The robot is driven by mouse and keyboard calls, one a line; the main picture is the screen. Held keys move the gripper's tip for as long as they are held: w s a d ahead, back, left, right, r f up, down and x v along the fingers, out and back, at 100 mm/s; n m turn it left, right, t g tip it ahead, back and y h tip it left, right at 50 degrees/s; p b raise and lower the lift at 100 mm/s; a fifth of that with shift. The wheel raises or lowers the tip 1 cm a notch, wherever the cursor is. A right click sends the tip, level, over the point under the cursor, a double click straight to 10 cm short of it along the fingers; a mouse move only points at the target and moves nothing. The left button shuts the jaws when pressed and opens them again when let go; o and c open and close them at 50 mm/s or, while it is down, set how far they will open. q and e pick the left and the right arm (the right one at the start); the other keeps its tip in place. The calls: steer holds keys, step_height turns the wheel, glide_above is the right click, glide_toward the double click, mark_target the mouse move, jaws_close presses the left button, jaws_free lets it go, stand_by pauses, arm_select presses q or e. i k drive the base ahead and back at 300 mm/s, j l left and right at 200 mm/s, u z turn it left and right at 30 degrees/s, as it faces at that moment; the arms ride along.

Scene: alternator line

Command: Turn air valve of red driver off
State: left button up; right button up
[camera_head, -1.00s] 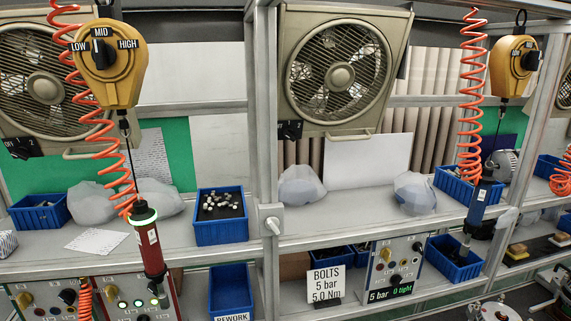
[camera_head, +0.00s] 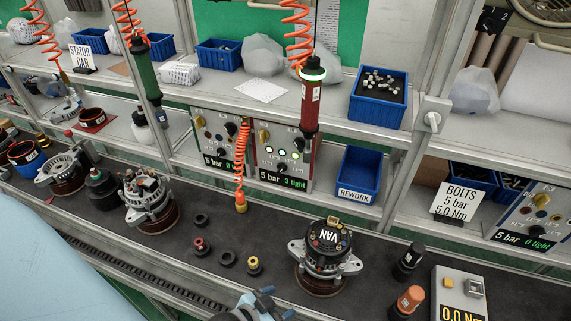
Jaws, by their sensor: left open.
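The red driver (camera_head: 311,98) hangs upright from an orange coil, with a lit ring at its top. Behind and below it is a red-edged control box (camera_head: 284,182) reading "5 bar 3 tight". The box has a yellow knob (camera_head: 264,136) at its upper left and lit green buttons. The driver hides part of the box's right side, and I cannot tell which fitting is the air valve. My left gripper (camera_head: 258,297) is open at the bottom edge, over the near side of the bench, well apart from the box. My right gripper is not in view.
An orange coiled hose (camera_head: 239,165) with a yellow end hangs just left of the red driver's box. An alternator (camera_head: 325,258) stands on the dark bench, with small rings and bottles around it. A green driver (camera_head: 146,70) hangs farther left. A blue rework bin (camera_head: 358,174) is at right.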

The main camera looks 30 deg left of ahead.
mark_target(263, 134)
steer(key=k+j, duration=0.1)
steer(key=j, duration=0.3)
steer(key=k+j+u, duration=0.15)
steer(key=j, duration=0.7)
steer(key=k+u, duration=0.05)
